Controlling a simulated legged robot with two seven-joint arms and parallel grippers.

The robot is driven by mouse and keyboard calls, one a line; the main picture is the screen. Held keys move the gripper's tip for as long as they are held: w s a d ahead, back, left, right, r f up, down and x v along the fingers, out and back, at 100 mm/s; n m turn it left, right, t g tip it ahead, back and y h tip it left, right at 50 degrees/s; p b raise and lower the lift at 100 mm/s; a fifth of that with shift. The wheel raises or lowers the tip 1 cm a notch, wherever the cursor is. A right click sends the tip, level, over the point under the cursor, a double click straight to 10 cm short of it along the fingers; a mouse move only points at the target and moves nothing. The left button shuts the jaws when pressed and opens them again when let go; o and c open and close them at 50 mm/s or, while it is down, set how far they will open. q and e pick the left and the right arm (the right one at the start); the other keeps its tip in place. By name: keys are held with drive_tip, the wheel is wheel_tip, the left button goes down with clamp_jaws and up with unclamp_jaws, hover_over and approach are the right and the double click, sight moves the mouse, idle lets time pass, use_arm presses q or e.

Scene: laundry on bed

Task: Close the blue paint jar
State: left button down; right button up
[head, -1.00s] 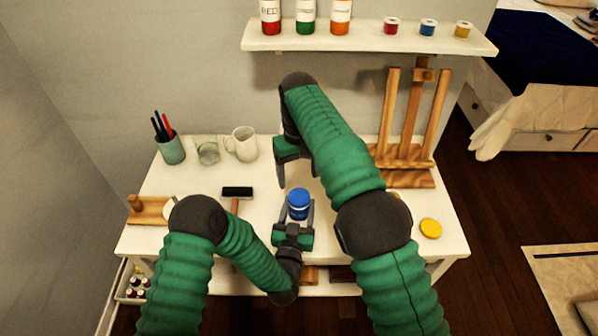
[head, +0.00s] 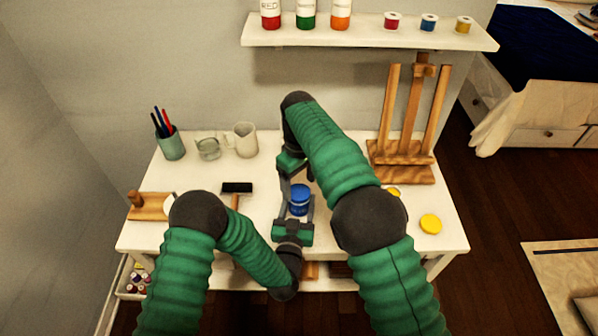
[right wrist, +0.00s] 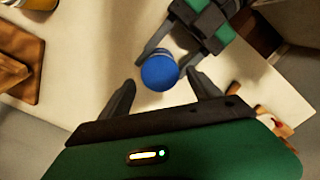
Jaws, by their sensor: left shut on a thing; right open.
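The blue paint jar (head: 299,200) stands upright near the front middle of the white table, with a round blue top. It also shows in the right wrist view (right wrist: 160,72), seen from above. My left gripper (head: 297,208) is shut on the jar from the front, one finger on each side. My right gripper (head: 296,176) is open, close above and just behind the jar. In the right wrist view, its two fingers (right wrist: 159,88) lie on either side of the blue top, apart from it. I cannot tell how firmly the top sits on the jar.
A yellow lid (head: 431,224) lies at the table's right. A wooden easel (head: 405,140) stands behind it. A black-headed roller (head: 237,188), a mug (head: 246,140), a glass cup (head: 208,149) and a pen cup (head: 171,144) are on the left. A shelf (head: 370,34) hangs above.

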drive_tip(key=shift+f, duration=1.1)
drive_tip(key=shift+c, duration=0.4)
drive_tip(key=c, duration=1.4)
drive_tip(key=m, duration=0.3)
drive_tip(key=shift+m, duration=0.4)
drive_tip(key=o, duration=1.6)
